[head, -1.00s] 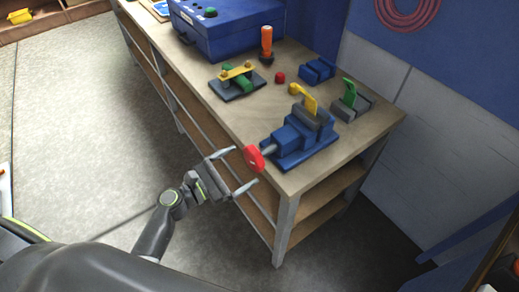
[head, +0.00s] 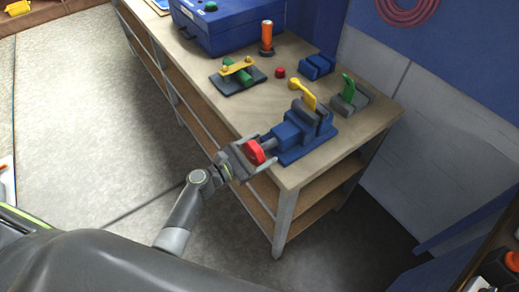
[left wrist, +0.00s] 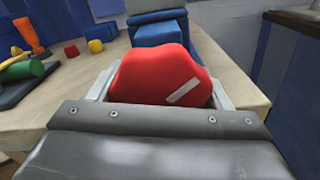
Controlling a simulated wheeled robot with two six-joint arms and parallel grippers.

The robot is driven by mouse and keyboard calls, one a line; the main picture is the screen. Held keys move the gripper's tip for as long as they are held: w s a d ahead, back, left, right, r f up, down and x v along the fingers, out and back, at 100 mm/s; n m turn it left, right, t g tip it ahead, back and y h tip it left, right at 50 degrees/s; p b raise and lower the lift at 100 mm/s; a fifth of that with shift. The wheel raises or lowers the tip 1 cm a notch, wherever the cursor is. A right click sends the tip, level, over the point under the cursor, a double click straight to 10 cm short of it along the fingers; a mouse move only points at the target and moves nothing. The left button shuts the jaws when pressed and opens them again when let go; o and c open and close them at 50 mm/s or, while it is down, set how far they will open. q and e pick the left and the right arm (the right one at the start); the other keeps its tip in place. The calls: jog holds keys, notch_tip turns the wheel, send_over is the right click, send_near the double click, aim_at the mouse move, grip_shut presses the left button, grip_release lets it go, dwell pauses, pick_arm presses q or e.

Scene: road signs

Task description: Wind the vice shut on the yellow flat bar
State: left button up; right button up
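The blue vice (head: 292,135) sits at the near corner of the bench, its red hand knob (head: 256,152) facing my left arm. The yellow flat bar (head: 306,96) stands up at the vice's grey jaws; I cannot tell if the jaws touch it. My left gripper (head: 259,153) is open, with one finger on each side of the knob. In the left wrist view the red knob (left wrist: 160,75) fills the space between the fingers, and the vice body (left wrist: 157,33) shows behind it. My right gripper is not in view.
On the wooden bench (head: 215,103) stand a grey vice with a green piece (head: 348,92), a blue block (head: 318,67), a red button (head: 280,72), an orange-handled tool (head: 266,38), a plate with green and yellow parts (head: 238,75) and a blue case (head: 230,28).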

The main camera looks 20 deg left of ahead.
pick_arm(q)
jog(key=c, duration=0.4)
jog(key=shift+f+m+b, duration=0.2)
jog(key=shift+m+b, duration=0.7)
jog(key=shift+b, duration=0.15)
jog(key=m+b, duration=0.3)
jog(key=shift+m, duration=0.3)
jog(key=m+b, duration=1.1)
jog(key=m, duration=0.1)
jog(key=shift+m, duration=0.3)
jog(key=m+b, duration=0.4)
jog(key=shift+r, duration=0.15)
jog(key=shift+r+m+b, duration=0.1)
jog(key=shift+m+b, duration=0.3)
jog(key=shift+m, duration=0.4)
